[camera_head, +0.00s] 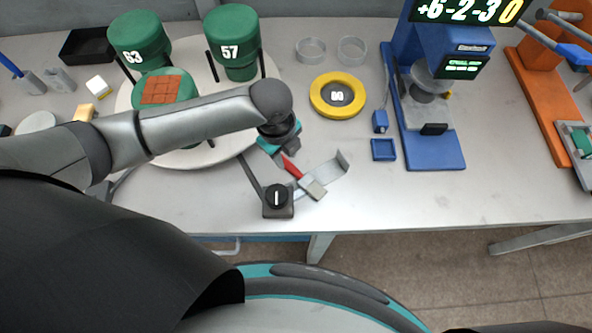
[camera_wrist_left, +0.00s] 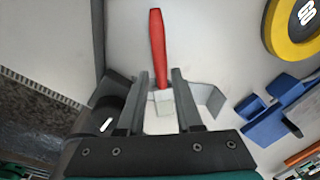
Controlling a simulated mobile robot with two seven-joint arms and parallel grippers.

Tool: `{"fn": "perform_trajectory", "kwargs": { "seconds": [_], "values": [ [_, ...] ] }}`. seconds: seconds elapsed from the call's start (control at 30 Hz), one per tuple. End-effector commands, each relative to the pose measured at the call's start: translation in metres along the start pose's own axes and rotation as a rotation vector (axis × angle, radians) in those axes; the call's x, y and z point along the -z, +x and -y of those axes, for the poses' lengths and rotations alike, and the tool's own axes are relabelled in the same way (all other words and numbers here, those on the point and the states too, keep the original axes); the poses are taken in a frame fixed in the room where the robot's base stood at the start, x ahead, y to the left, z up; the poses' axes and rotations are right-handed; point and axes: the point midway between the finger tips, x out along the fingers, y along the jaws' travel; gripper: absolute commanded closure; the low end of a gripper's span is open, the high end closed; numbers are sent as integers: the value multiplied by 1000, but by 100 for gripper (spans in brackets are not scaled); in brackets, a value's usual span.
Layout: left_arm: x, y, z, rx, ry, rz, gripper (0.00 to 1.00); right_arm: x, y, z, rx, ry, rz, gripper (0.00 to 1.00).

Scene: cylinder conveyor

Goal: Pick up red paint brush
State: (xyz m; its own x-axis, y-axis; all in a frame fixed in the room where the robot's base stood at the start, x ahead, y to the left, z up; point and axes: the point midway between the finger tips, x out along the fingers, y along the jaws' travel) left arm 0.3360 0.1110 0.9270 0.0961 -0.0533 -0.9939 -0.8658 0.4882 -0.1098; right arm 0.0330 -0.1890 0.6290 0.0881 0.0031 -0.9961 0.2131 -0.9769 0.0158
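The red paint brush (camera_head: 291,167) lies near the front edge of the table, with its pale head (camera_head: 312,188) toward the lower right. My left gripper (camera_head: 282,146) is above the upper end of its red handle. In the left wrist view, the red handle (camera_wrist_left: 157,45) points up the picture and the pale head (camera_wrist_left: 161,120) is at the lower middle. My left gripper (camera_wrist_left: 161,76) is open there, with one finger on each side of the brush and gaps between. I cannot tell its height above the brush. My right gripper is not in view.
A bent metal holder (camera_head: 331,172) stands beside the brush. A black knob box (camera_head: 277,201) is just below-left. A round turntable (camera_head: 205,152) carries green cylinders (camera_head: 140,38). A yellow ring (camera_head: 337,95) and blue press (camera_head: 440,120) stand right. The table front right is clear.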

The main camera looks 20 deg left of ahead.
Motion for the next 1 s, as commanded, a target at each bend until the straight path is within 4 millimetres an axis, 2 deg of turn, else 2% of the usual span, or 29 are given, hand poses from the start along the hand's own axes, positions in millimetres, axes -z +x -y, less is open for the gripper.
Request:
{"fn": "perform_trajectory", "kwargs": {
  "seconds": [0.1,0.3,0.6,0.9,1.0],
  "values": [
    [0,19,-1,-4,-1,-2,66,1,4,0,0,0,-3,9],
    [0,41,0,-1,0,0,66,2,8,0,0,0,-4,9],
    [-1,44,0,0,1,0,66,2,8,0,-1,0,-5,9],
    [-1,44,0,0,1,0,100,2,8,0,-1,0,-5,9],
    [-1,44,0,0,1,0,100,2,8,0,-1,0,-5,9]
  ]
}}
